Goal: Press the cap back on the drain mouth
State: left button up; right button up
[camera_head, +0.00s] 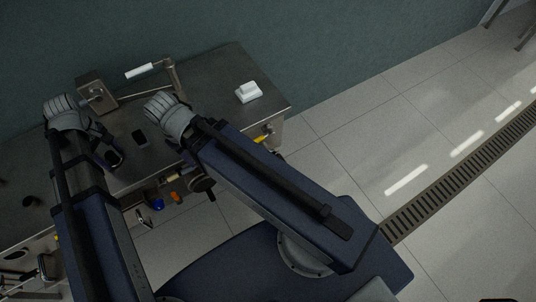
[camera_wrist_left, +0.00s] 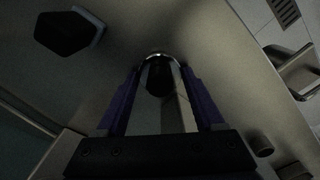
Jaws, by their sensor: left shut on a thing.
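My left gripper (camera_head: 115,158) is low over the front part of the metal bench in the head view. In the left wrist view its fingers (camera_wrist_left: 160,72) are closed on a dark rounded piece, which looks like the cap (camera_wrist_left: 159,80). A bright metal rim shows at the fingertips, beyond the dark piece. I cannot tell whether this rim is the drain mouth, or whether the cap touches it. My right arm reaches over the bench's right part; its fingers are not clear.
The bench (camera_head: 220,65) carries a grey box-shaped unit (camera_head: 97,94), a white-handled lever (camera_head: 139,71), a white block (camera_head: 248,92) and a flat dark piece (camera_head: 139,138). Blue (camera_head: 158,204) and orange (camera_head: 176,197) items show below the front edge. Tiled floor lies open at right.

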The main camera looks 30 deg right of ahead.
pick_arm(q)
grip_shut()
jog(key=shift+r+p, duration=2.05)
notch_tip(320, 180, up, 5)
jog(key=p, duration=0.5)
